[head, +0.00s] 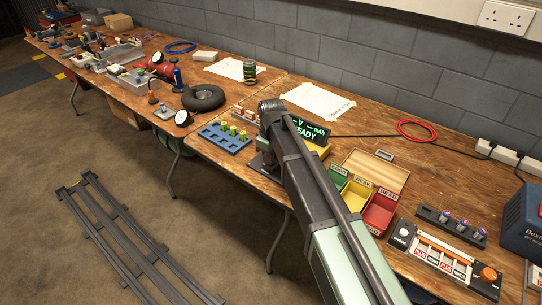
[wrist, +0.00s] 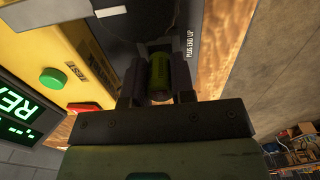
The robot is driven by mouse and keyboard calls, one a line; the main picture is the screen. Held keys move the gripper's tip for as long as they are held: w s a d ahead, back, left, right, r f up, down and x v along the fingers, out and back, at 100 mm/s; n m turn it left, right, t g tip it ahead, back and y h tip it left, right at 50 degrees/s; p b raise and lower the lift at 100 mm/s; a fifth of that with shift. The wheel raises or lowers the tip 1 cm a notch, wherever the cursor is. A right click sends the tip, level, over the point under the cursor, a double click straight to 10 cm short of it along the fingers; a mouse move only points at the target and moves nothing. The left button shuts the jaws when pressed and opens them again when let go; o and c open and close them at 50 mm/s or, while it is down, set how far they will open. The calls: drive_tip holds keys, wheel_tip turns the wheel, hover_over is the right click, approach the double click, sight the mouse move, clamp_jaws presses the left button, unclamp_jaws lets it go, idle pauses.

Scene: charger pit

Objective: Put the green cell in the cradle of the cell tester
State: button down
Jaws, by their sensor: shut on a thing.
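In the wrist view the green cell (wrist: 159,72) is between the two dark fingers of my gripper (wrist: 158,88), which is shut on it. Just beyond the cell is a dark grey part of the cell tester, marked "PLUG END UP". The picture is too dark to tell whether the cell touches the cradle or sits in it. The yellow tester body (wrist: 40,50) lies to the left, with a green button, a red part and a lit display. In the head view the tester's display (head: 311,130) reads READY; my arm hides the gripper, the cell and most of the tester.
A blue rack (head: 224,138) with several yellow-green cells stands left of my arm. A black cable runs behind the tester.

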drive_tip(key=shift+f+b, duration=0.65)
drive_tip(key=c, duration=0.9)
unclamp_jaws()
wheel_tip(320, 180, up, 7)
drive_tip(key=p, duration=0.7)
drive_tip(key=shift+r, duration=0.15)
